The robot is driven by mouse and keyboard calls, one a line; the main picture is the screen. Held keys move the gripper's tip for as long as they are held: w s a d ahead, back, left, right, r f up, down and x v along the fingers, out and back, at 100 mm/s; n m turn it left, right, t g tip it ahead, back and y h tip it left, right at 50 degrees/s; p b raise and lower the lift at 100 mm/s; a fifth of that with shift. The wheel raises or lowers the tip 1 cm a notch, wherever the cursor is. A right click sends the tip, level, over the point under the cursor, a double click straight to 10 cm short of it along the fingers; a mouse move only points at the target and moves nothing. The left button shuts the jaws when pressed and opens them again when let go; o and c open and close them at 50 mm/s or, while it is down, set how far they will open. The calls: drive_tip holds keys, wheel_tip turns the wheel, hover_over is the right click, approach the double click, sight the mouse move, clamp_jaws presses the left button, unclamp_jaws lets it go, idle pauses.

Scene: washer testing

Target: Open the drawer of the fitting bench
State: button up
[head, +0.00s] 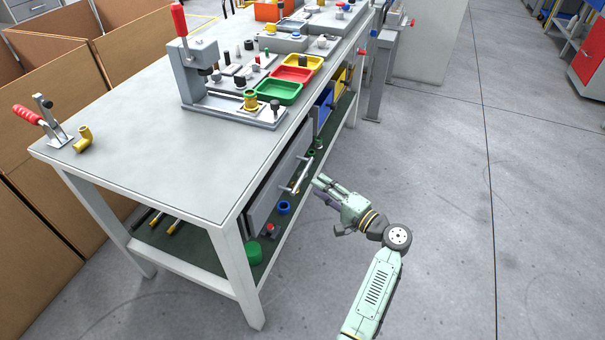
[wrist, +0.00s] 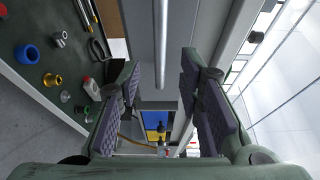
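The fitting bench (head: 180,130) has a grey top and white legs. Its grey drawer (head: 264,202) sits under the top on the right side and looks closed. A light bar handle (head: 301,176) stands out from the drawer front. My gripper (head: 319,186) is just to the right of the handle, at about its height. In the wrist view my gripper (wrist: 162,100) is open, with dark pads on both fingers. The handle (wrist: 160,42) runs down the picture between the fingers' lines, and neither finger visibly touches it.
A lower shelf (head: 185,245) holds a green cylinder (head: 254,253), a blue ring (head: 284,208) and other small parts. A press (head: 190,70) and coloured trays stand on the bench. Yellow and blue bins are farther along. The floor (head: 440,220) right of my arm is clear.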

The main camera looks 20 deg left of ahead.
sight(303, 174)
drive_tip(key=p+x, duration=0.1)
drive_tip(key=x, duration=0.7)
drive_tip(key=shift+c, duration=0.2)
drive_tip(key=shift+d, duration=0.1)
clamp_jaws()
idle(0.4)
